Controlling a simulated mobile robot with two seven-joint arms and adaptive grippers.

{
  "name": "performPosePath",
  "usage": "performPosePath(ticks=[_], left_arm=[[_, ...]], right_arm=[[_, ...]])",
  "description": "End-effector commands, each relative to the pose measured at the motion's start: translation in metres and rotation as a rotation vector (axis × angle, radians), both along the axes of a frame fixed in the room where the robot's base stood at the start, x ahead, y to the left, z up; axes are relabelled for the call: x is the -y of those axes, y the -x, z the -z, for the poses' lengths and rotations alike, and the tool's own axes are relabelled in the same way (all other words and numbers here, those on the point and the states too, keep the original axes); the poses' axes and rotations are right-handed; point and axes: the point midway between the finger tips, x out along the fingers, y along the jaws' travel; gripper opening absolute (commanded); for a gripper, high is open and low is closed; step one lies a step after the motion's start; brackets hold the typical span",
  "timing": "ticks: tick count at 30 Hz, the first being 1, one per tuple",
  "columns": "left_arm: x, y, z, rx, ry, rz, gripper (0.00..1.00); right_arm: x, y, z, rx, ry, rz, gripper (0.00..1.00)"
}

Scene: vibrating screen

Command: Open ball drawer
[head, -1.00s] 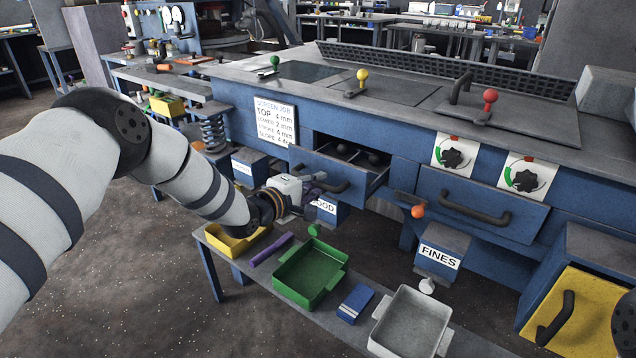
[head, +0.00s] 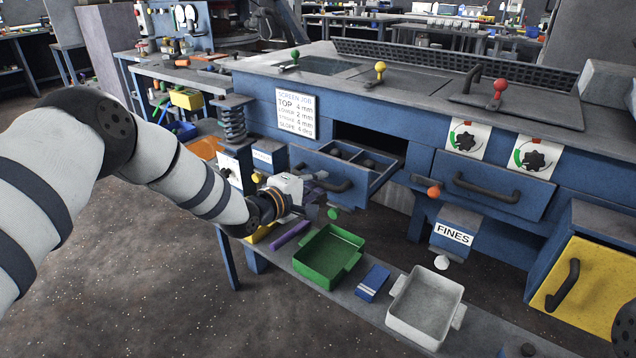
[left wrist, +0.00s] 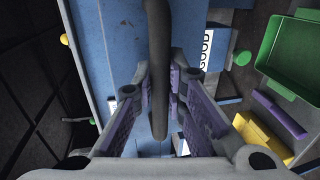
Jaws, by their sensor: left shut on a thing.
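The ball drawer (head: 306,164) is the blue drawer under the machine's top, left of the other drawer. It stands pulled out, with dividers and dark round balls (head: 369,163) partly visible inside. Its dark bar handle (head: 340,187) also shows in the left wrist view (left wrist: 157,60), running between the fingers. My left gripper (head: 318,184) is at the handle's left part, shut on it; in the left wrist view the purple-padded fingers (left wrist: 160,95) lie on both sides of the bar. My right gripper is not in view.
A low bench below holds a green tray (head: 328,257), a blue box (head: 372,283), a purple bar (head: 290,234) and a white tray (head: 425,307). A closed drawer (head: 480,187) is to the right. A FINES box (head: 455,233) hangs below it.

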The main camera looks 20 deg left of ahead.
Motion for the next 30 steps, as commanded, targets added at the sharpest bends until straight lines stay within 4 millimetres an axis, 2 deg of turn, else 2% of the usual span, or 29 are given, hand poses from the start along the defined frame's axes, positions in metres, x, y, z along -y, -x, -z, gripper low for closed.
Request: performPosePath(ticks=[1,2,3,5,13,16,24,30], left_arm=[[-0.001,0.002,0.003,-0.008,-0.002,0.0,0.0],[-0.001,0.002,0.003,-0.008,-0.002,0.0,0.14],[-0.001,0.002,0.004,-0.008,-0.002,0.0,0.23],[-0.001,0.002,0.003,-0.008,-0.002,0.0,0.33],[-0.001,0.002,0.002,-0.005,-0.001,0.0,0.33],[-0.005,0.01,0.0,-0.006,-0.001,-0.001,0.33],[-0.029,0.075,-0.015,-0.008,0.004,-0.004,0.33],[-0.04,0.106,-0.022,-0.005,0.0,-0.003,0.33]], right_arm=[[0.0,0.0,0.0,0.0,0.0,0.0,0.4],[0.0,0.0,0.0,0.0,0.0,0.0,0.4],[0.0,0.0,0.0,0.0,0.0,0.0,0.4],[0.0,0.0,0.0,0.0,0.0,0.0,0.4],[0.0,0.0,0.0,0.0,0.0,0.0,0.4],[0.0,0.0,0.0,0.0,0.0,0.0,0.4],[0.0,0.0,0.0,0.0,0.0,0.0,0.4],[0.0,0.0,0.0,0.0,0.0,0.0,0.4]])
